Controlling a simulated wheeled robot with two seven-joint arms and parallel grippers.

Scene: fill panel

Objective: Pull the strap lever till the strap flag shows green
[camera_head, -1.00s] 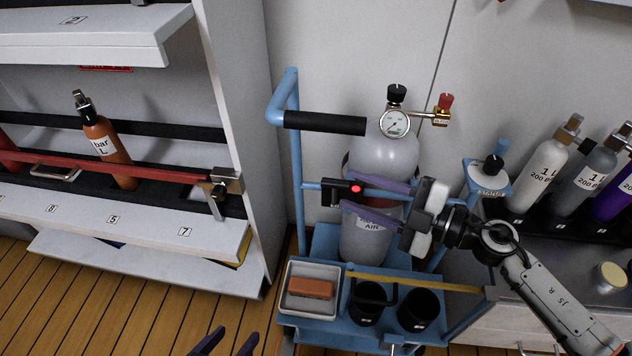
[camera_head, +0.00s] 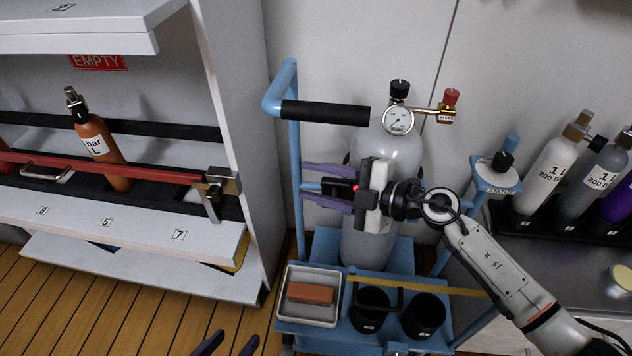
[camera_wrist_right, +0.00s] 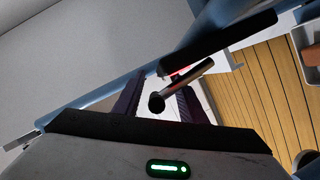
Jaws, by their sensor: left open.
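The strap buckle block (camera_head: 341,189) is black and sits on the blue rail at the left of the grey cylinder (camera_head: 398,155). The strap flag (camera_head: 356,187) shows red, mostly covered by my gripper. My right gripper (camera_head: 306,186) reaches over the block from the right, its purple fingers apart above and below it. In the right wrist view the strap lever (camera_wrist_right: 180,86), a grey bar with a dark round end, lies between the spread fingers; I see no clear contact. My left gripper (camera_head: 228,345) is open and empty at the bottom edge, only its fingertips showing.
The blue trolley's black handle (camera_head: 326,113) is above my right gripper. A tray with an orange block (camera_head: 310,293) and two black cups (camera_head: 424,315) stand below. A shelf rack (camera_head: 230,150) is at the left, and several bottles (camera_head: 548,175) stand at the right.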

